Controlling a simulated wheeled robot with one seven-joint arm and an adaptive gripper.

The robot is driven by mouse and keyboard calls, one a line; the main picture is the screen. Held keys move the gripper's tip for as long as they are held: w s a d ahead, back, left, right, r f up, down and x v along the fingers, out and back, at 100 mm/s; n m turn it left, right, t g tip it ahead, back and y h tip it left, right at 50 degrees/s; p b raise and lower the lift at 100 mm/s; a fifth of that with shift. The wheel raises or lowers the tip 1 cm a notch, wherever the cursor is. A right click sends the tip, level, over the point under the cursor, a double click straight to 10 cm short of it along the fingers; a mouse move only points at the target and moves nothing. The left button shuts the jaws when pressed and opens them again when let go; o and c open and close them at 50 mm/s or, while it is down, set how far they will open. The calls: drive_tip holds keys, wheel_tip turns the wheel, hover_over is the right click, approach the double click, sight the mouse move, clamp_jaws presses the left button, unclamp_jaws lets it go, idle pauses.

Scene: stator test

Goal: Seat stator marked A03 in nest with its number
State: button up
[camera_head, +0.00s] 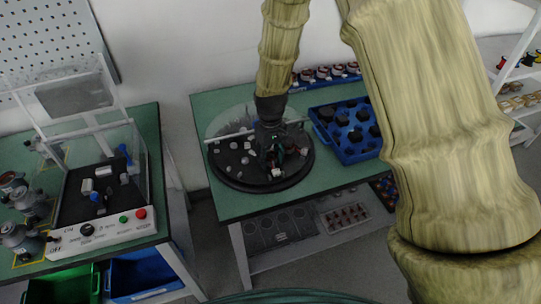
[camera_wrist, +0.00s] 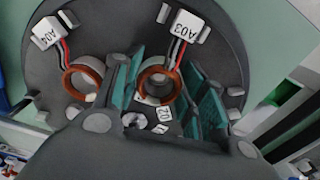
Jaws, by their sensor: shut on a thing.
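The stator marked A03 (camera_wrist: 158,84), a copper-coloured ring with red and dark leads to a white tag (camera_wrist: 186,26), is at the round dark plate in the wrist view. My gripper (camera_wrist: 163,76) has its teal fingers on either side of this stator and is shut on it. A second stator (camera_wrist: 82,78) with a tag reading A04 (camera_wrist: 46,33) lies to the left, outside the fingers. In the head view my gripper (camera_head: 273,148) is low over the round dark plate (camera_head: 228,172); the stator is too small to make out there. A nest numbered A03 cannot be made out.
A blue tray (camera_head: 318,127) with black round holders stands right of the plate on the green table (camera_head: 232,207). Several coils line the back edge. A test bench with a clear guard and control panel (camera_head: 100,228) stands at left. Shelves are at right.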

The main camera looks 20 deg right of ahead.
drive_tip(key=shift+f, duration=0.35)
idle(0.4)
drive_tip(key=o, duration=1.2)
drive_tip(key=shift+r, duration=0.15)
wheel_tip(320, 180, up, 12)
drive_tip(key=shift+f, duration=0.1)
